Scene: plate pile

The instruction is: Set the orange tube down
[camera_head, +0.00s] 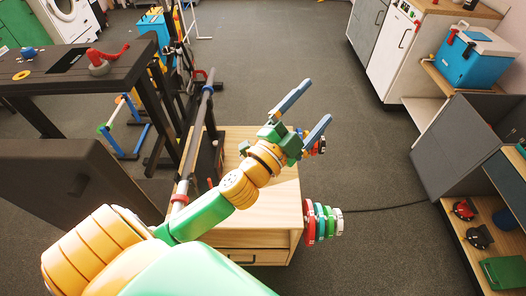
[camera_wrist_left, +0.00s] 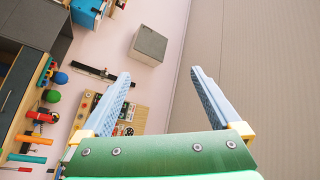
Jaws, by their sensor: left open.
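My left gripper (camera_head: 315,103) is open, with its two blue-grey fingers spread and nothing visible between them. It is above the far end of a low wooden cabinet (camera_head: 285,200). The left wrist view also shows the fingers (camera_wrist_left: 161,73) apart and empty. An orange tube-like piece (camera_wrist_left: 35,141) lies at the left edge of the left wrist view, well apart from the fingers. I cannot tell for sure whether it is the orange tube. No orange tube is clear in the head view. My right gripper is not in view.
Coloured weight plates (camera_head: 322,222) hang at the cabinet's right side. A grey bar (camera_head: 196,130) and black rack stand left of my arm. A dark table (camera_head: 75,75) is at the far left. A blue cooler (camera_head: 470,62) and open shelves are at right. The middle floor is clear.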

